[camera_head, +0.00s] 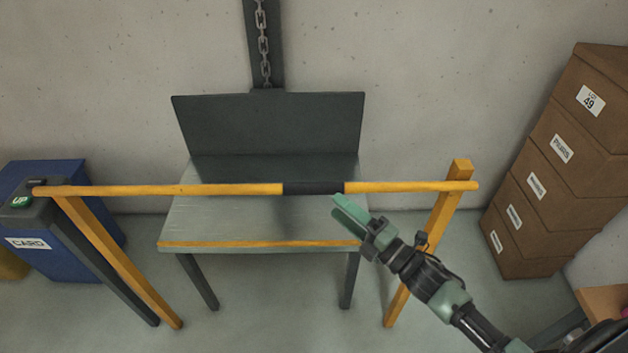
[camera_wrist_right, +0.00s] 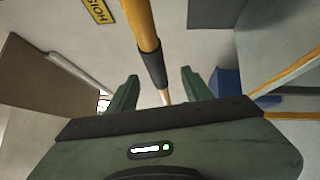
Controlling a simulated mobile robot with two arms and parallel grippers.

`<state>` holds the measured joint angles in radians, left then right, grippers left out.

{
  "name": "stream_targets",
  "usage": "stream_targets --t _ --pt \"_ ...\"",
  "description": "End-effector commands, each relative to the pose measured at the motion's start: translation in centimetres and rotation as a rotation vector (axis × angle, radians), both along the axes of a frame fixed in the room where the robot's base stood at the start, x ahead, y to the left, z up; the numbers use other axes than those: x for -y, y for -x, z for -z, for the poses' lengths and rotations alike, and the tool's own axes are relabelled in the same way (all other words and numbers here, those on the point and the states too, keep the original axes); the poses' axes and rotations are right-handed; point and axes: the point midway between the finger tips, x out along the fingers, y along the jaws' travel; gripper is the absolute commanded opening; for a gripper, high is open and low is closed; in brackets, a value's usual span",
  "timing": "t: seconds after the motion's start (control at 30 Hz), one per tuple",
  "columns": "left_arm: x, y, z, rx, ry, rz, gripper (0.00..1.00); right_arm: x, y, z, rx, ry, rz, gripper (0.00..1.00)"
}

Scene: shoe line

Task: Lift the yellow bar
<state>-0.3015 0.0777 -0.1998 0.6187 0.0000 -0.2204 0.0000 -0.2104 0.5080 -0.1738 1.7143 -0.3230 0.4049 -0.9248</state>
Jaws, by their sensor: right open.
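The yellow bar (camera_head: 230,190) runs level across the head view, with a black sleeve (camera_head: 314,188) around its middle. Its left end is at a dark grey post, and its right end rests at a yellow post (camera_head: 440,217). My right gripper (camera_head: 342,208) is just below and right of the sleeve, open and empty. In the right wrist view the yellow bar (camera_wrist_right: 140,22) and its sleeve (camera_wrist_right: 154,68) appear in the gap between the two green fingers (camera_wrist_right: 160,88). I cannot tell whether they touch it. My left gripper is not in view.
A grey platform (camera_head: 215,222) with a dark back panel (camera_head: 270,125) and a hanging chain (camera_head: 264,45) stands behind the bar. A green UP button (camera_head: 21,202) is at the left post, by a blue CARD bin (camera_head: 50,255). Stacked brown boxes (camera_head: 565,150) stand right.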

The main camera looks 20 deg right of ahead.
Motion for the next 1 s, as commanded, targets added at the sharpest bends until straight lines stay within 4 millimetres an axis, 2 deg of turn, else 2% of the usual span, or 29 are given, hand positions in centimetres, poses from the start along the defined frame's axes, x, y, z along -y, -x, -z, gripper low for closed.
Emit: stream_targets --t 0.1,0.53,0.7,0.93,1.0 --pt "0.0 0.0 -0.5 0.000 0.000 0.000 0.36 -0.6 -0.5 -1.0 0.022 0.009 -0.010 0.50" --pt "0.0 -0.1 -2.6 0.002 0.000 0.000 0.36 -3.6 -5.9 -1.8 0.017 0.007 -0.008 0.50" --pt "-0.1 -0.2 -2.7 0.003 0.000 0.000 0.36 -4.0 -6.6 -1.7 0.015 0.008 -0.009 0.50" --pt "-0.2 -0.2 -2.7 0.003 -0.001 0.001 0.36 -4.1 -6.6 -1.6 0.015 0.008 -0.009 0.50" --pt "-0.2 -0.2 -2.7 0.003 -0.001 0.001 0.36 -4.1 -6.6 -1.6 0.015 0.008 -0.009 0.31"
